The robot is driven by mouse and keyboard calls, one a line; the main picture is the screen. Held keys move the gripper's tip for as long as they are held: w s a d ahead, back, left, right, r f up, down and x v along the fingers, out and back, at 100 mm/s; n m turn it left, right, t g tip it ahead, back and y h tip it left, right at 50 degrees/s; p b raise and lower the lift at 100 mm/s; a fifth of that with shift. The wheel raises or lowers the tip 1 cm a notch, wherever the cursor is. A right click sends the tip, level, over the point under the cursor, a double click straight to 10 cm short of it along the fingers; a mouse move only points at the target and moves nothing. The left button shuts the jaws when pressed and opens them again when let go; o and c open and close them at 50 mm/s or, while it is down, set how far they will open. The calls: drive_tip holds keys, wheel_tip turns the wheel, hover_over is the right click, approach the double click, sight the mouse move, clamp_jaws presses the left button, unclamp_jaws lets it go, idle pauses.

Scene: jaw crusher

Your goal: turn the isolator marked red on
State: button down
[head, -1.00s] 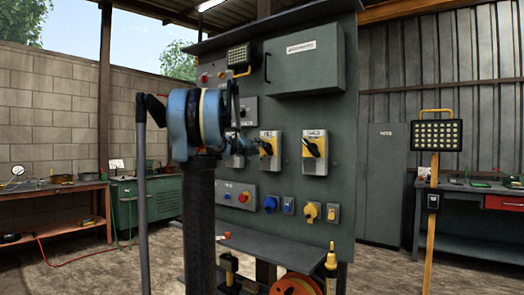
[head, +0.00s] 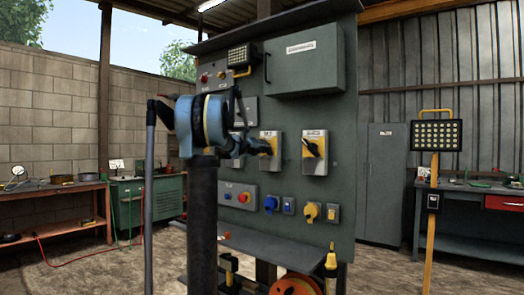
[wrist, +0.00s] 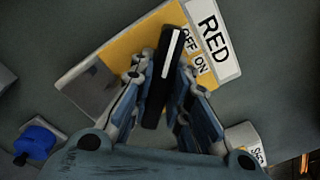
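The isolator marked RED (wrist: 215,33) fills the middle of the wrist view, with a yellow plate, a grey box and OFF and ON marks. Its black handle (wrist: 171,45) has a white pointer line, which points close to the OFF mark. My gripper (wrist: 165,72) has a finger on each side of the handle, close in against it, and appears shut on it. In the head view, my gripper (head: 260,148) is at the left of two yellow-plated isolators (head: 270,165), and hides part of its handle.
A second yellow-plated isolator (head: 314,165) stands just to the right on the grey panel (head: 345,110). Below are a blue socket (head: 270,204), a yellow socket (head: 312,212) and a push-button box (head: 238,194). A shelf (head: 285,246) juts out under them.

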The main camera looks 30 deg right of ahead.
idle(0.4)
drive_tip(key=m, duration=0.4)
drive_tip(key=shift+m, duration=0.3)
drive_tip(key=m, duration=0.4)
drive_tip(key=shift+m, duration=0.3)
drive_tip(key=m, duration=0.4)
drive_tip(key=shift+s+m, duration=0.1)
drive_tip(key=shift+m, duration=0.2)
drive_tip(key=shift+s+m, duration=0.1)
drive_tip(key=shift+m, duration=1.9)
drive_tip(key=c, duration=1.5)
unclamp_jaws()
drive_tip(key=shift+d, duration=0.1)
